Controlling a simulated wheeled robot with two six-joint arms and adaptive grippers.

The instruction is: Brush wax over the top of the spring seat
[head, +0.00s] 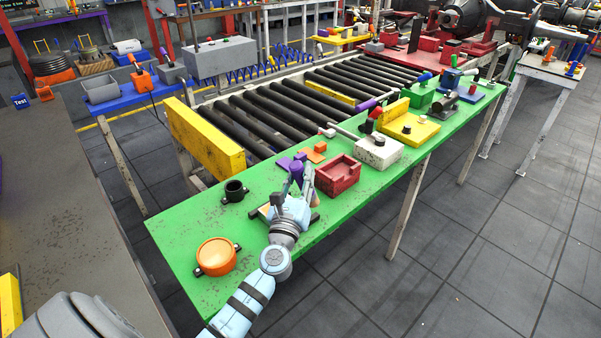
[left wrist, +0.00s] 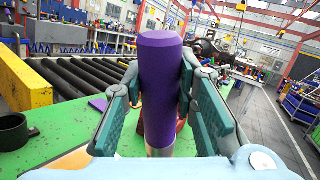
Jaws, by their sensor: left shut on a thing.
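My left gripper (head: 300,178) is over the green table, shut on an upright purple cylinder (head: 298,168) that looks like a brush handle. In the left wrist view the purple handle (left wrist: 160,85) stands between the two finger pads (left wrist: 155,105), with a pale metallic band at its lower end. Its lower tip is hidden. An orange round pot (head: 216,256) with dark side handles is at the near left of the table. A black cup-like part (head: 234,190) stands behind it. I cannot tell for certain which part is the spring seat. My right gripper is not in view.
The green table (head: 185,232) also bears a red open tray (head: 338,176), flat purple and orange pieces (head: 313,152), a white block (head: 378,152) and a yellow fixture (head: 410,133). A yellow beam (head: 205,138) and roller conveyor (head: 262,118) run along the far side.

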